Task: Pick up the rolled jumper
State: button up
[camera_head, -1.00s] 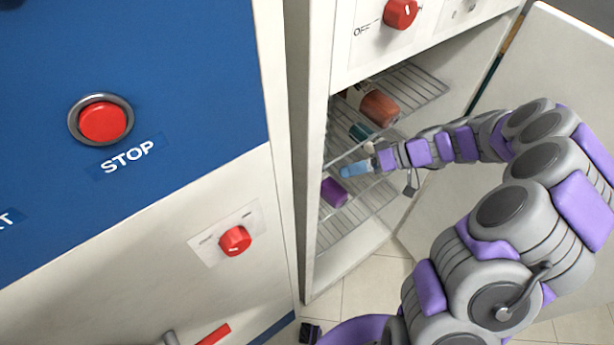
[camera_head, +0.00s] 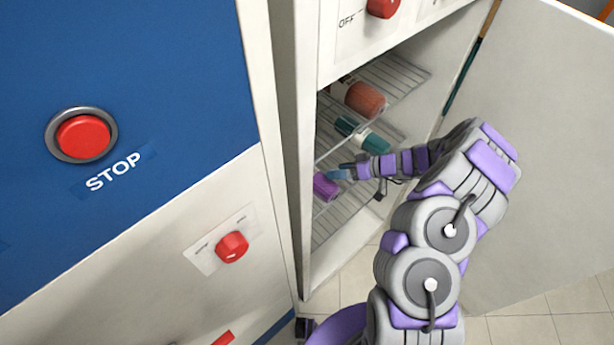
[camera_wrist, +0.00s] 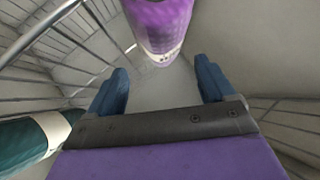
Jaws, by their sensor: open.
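A purple roll with a pale band at one end, which looks like a rolled garment, lies on a lower wire shelf inside the open cabinet (camera_head: 325,187). It shows at the top of the wrist view (camera_wrist: 158,25), ahead of my gripper and slightly beyond its fingertips. My gripper (camera_wrist: 163,82) is open and empty, its two blue fingers apart on either side of the roll's line. In the head view my gripper (camera_head: 340,173) is inside the cabinet, close to the purple roll. Whether they touch cannot be told. Which roll is the jumper is not marked.
A teal roll with a white band (camera_head: 370,139) lies behind my gripper, and at the wrist view's lower left (camera_wrist: 30,140). An orange-brown roll (camera_head: 365,99) lies on the upper wire shelf (camera_head: 405,75). The open door (camera_head: 550,150) stands right of my arm.

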aim_at(321, 174)
jog(key=x, duration=0.3)
jog(key=shift+w+a+f, duration=0.1)
jog(key=shift+a+f, duration=0.05)
jog(key=shift+f, duration=0.15)
jog(key=shift+a+f, duration=0.15)
jog(key=shift+a, duration=0.4)
jog(key=b+x, duration=0.1)
jog(key=x, duration=0.4)
jog(key=c, duration=1)
